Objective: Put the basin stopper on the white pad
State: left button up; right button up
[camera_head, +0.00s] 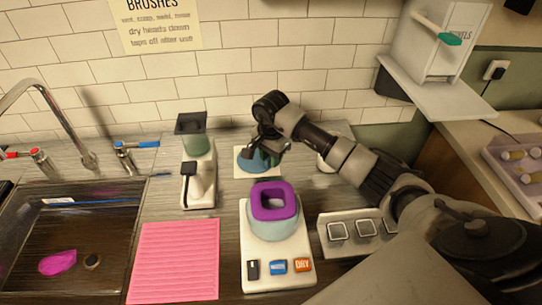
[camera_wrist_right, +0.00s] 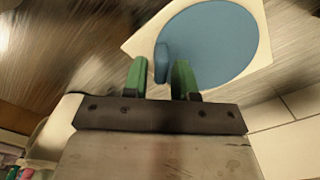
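The basin stopper, a blue disc with a small upright tab, lies on the square white pad (camera_head: 271,174) behind the purple-topped device. In the head view the stopper (camera_head: 244,159) is partly hidden by my right gripper (camera_head: 262,152). In the right wrist view the stopper (camera_wrist_right: 215,45) rests on the cream-white pad (camera_wrist_right: 262,60), toward one side of it. My right gripper's green fingertips (camera_wrist_right: 160,77) are open, one on each side of the tab, with small gaps showing. My left gripper is not in view.
A pale device with a purple square ring (camera_head: 273,201) stands in front of the pad. A ribbed pink mat (camera_head: 174,262) lies to its left. The sink (camera_head: 85,225) with a pink item is farther left. A white stand with a green block (camera_head: 195,146) is left of the pad.

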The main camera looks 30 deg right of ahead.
jog(key=shift+o, duration=0.7)
jog(key=shift+r, duration=0.25)
notch_tip(320, 180, up, 12)
jog(key=b, duration=0.2)
jog(key=shift+f, duration=0.1)
